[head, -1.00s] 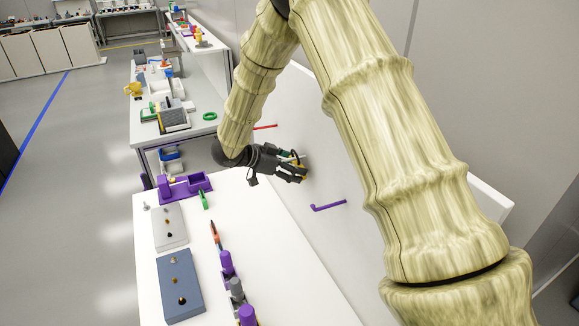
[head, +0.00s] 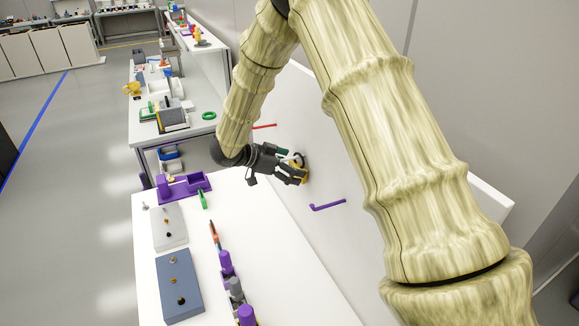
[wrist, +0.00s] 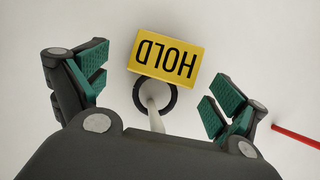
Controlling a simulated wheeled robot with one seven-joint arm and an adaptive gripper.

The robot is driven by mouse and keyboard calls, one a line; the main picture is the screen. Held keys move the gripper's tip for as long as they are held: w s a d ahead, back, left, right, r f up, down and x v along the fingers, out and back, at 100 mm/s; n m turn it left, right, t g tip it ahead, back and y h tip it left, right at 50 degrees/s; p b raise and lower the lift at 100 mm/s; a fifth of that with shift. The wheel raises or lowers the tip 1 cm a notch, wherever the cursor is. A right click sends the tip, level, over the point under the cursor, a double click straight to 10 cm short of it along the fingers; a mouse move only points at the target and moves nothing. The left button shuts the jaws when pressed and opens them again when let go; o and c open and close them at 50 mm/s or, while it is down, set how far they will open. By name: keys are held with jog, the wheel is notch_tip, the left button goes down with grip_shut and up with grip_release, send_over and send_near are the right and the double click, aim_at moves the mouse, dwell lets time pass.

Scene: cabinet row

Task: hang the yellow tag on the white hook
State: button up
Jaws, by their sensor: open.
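The yellow tag (wrist: 166,55), lettered HOLD, reads upside down in the wrist view. Its black ring (wrist: 171,101) appears around the white hook (wrist: 154,109), which sticks out from the white panel toward my palm. My gripper (wrist: 155,95) is open, with one green-padded finger on each side of the tag and clear gaps between. In the head view my gripper (head: 298,172) is at the panel, with part of the yellow tag (head: 304,178) showing beside the fingers. The hook's base is hidden behind the tag and ring.
A red hook (head: 264,126) and a purple hook (head: 328,205) are on the same white panel (head: 290,110), on either side of my gripper.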

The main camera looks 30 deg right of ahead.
jog(key=v, duration=1.2)
